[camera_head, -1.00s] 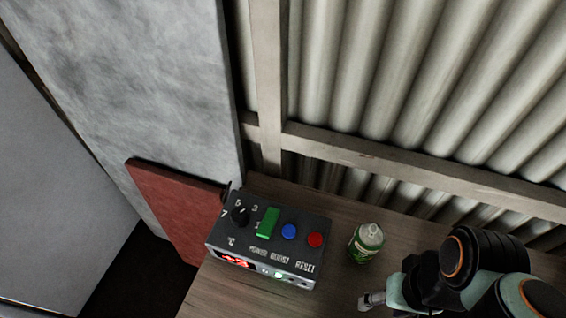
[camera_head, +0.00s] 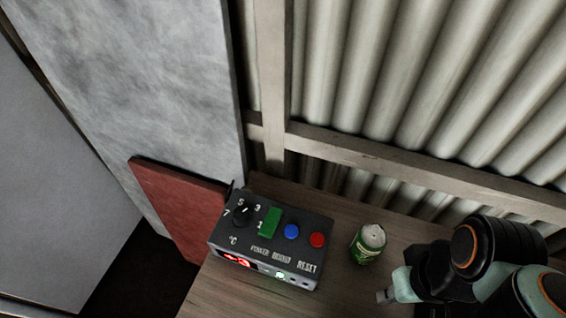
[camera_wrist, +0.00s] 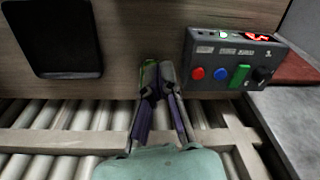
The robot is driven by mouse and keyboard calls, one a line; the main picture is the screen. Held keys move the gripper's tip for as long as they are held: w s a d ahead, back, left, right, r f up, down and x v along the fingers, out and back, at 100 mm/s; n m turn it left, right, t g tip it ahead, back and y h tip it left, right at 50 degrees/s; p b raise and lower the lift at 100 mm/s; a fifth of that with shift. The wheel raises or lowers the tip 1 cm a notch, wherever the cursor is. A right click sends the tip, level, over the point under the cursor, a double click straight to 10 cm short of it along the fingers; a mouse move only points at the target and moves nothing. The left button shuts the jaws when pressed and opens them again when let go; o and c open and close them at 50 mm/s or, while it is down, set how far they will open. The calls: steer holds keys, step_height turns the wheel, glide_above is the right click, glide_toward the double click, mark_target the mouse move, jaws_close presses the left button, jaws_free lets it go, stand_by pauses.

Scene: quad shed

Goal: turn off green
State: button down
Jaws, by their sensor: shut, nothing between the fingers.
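A dark control box (camera_head: 266,262) stands on the wooden table. On its top are a green rocker switch (camera_head: 270,222), a blue button (camera_head: 292,232), a red button (camera_head: 317,240) and a black dial (camera_head: 243,213). A red display and a small green light glow on its front. The box also shows at the upper right in the wrist view, with the green switch (camera_wrist: 239,76). My gripper (camera_head: 384,297) is at the right of the box, apart from it. In the wrist view my gripper (camera_wrist: 157,80) is shut and empty.
A green and white can (camera_head: 368,244) stands between the box and my gripper; in the wrist view my fingers mostly hide it. A black flat object (camera_wrist: 52,38) lies on the table (camera_head: 340,285). A corrugated wall (camera_head: 400,80) is behind, a red panel (camera_head: 180,205) at left.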

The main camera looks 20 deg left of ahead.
steer(key=w+a+r+n, duration=0.2)
steer(key=w+r+n, duration=0.3)
steer(key=w, duration=0.2)
steer(key=n+g, duration=0.2)
steer(key=n, duration=0.7)
glide_above(266, 228)
steer(key=w, duration=0.2)
step_height(266, 228, down, 7)
steer(key=shift+h, duration=0.4)
steer(key=shift+w, duration=0.1)
steer(key=f, duration=0.4)
steer(key=s+f, duration=0.1)
steer(key=f, duration=0.4)
steer(key=s+f, duration=0.1)
steer(key=f, duration=0.4)
